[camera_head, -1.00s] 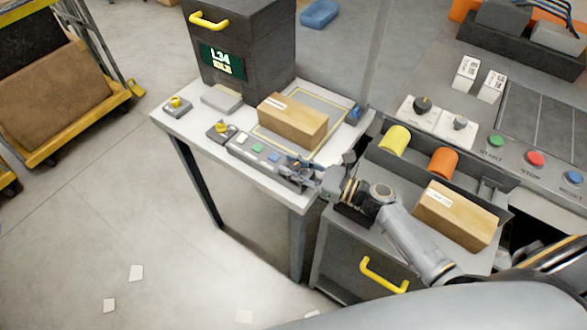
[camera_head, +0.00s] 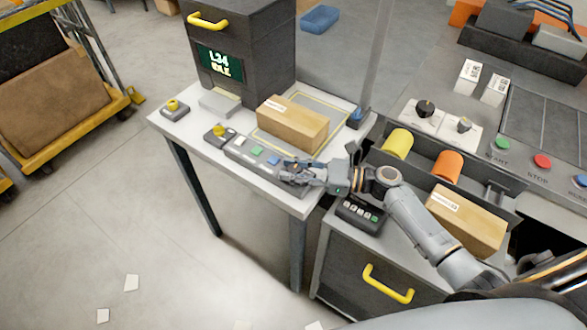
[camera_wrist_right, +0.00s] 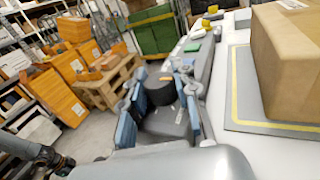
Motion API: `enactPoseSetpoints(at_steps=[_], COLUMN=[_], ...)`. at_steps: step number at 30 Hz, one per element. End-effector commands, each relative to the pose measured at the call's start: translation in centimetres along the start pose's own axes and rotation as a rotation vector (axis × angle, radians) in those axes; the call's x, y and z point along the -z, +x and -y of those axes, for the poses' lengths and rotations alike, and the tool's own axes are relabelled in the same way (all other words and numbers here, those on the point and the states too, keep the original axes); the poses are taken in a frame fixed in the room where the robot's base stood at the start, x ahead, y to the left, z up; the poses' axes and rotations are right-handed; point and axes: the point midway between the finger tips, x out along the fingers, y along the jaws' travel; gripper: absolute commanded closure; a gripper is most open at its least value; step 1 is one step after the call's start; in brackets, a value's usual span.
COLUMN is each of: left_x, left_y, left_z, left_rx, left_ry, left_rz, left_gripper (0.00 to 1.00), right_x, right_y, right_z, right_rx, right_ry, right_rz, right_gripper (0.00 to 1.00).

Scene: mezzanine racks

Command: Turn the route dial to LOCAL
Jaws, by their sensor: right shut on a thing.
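A grey control strip (camera_head: 236,155) with white, green and blue buttons lies along the front edge of the white table (camera_head: 185,128). My right gripper (camera_head: 288,166) is at the strip's right end and covers what is there. In the right wrist view, my gripper (camera_wrist_right: 162,103) has its blue-grey fingers on either side of a dark round knob (camera_wrist_right: 160,88), which I take for the route dial. The fingers are shut on it. Its labels and pointer are hidden or too small to read. My left gripper is not in view.
A cardboard box (camera_head: 292,122) stands on the table behind the strip. A yellow-topped button box (camera_head: 219,134) is left of it. A black keypad (camera_head: 360,212) sits on the cabinet below my right arm. A dark cabinet (camera_head: 240,50) with a display stands at the back.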

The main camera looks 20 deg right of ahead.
Motion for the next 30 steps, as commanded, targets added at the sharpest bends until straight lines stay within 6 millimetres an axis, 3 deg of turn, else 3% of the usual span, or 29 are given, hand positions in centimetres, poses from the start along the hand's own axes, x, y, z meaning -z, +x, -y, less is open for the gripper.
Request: enactPoseSetpoints(at_steps=[1,2,5,17,30], left_x=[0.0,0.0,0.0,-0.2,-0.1], left_y=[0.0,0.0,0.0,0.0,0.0], left_z=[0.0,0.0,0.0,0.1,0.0], left_rx=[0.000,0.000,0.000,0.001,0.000], left_ry=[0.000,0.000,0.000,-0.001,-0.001], left_rz=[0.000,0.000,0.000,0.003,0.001], left_gripper=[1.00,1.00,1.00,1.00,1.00], right_x=[0.0,0.0,0.0,0.1,0.1], right_y=[0.0,0.0,0.0,-0.8,-9.4], right_z=[0.0,0.0,0.0,0.1,0.0], right_rx=[0.001,0.001,0.001,0.003,0.003], right_ry=[0.000,0.000,0.000,0.001,0.001], right_rz=[0.000,0.000,0.000,-0.001,-0.002], right_gripper=[1.00,0.65,0.47,0.47,0.47])
